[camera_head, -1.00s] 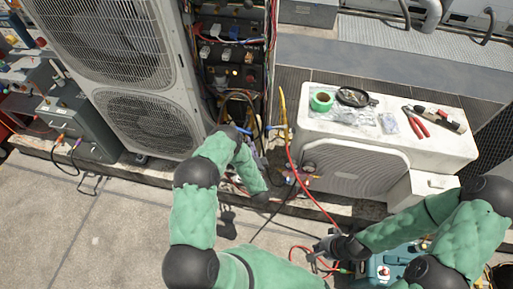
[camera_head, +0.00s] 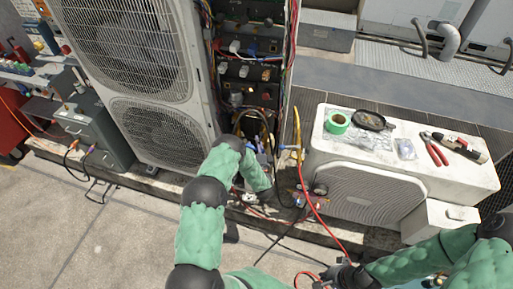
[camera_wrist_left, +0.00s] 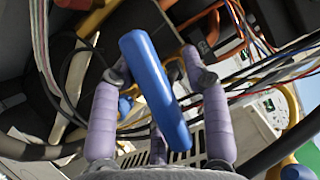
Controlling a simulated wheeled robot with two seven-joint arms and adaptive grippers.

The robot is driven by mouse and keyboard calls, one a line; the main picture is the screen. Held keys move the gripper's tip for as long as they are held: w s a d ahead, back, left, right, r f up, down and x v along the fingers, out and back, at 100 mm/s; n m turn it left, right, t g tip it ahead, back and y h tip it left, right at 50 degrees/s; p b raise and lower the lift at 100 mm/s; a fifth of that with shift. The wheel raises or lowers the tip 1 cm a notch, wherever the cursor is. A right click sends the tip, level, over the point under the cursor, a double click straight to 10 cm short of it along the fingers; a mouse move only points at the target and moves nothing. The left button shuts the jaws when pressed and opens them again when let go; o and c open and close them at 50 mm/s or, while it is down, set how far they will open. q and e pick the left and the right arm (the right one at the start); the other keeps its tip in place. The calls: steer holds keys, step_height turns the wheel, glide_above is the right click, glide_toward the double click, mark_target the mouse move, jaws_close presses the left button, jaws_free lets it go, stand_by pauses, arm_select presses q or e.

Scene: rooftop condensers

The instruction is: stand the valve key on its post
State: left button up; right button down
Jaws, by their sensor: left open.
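A long blue bar, seemingly the handle of the valve key (camera_wrist_left: 157,90), fills the middle of the left wrist view and lies tilted. My left gripper (camera_wrist_left: 155,72) is open, with one lilac finger on each side of the bar. I cannot tell whether a finger touches it. What lies under the bar, and the post, I cannot make out. In the head view my left forearm reaches down beside the condenser's open wiring bay, and its gripper is mostly hidden. My right gripper (camera_head: 345,275) is dark, at the bottom edge by a red hose; its jaws are unclear.
A tall condenser (camera_head: 160,135) stands left of the wiring bay. A low white unit (camera_head: 450,180) at right carries green tape (camera_head: 337,122), a black ring-shaped item (camera_head: 370,119) and red pliers (camera_head: 434,148). Loose wires and hoses crowd around my left gripper. The paving at lower left is clear.

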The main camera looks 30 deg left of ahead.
arm_select(q)
jaws_close()
stand_by(0.8)
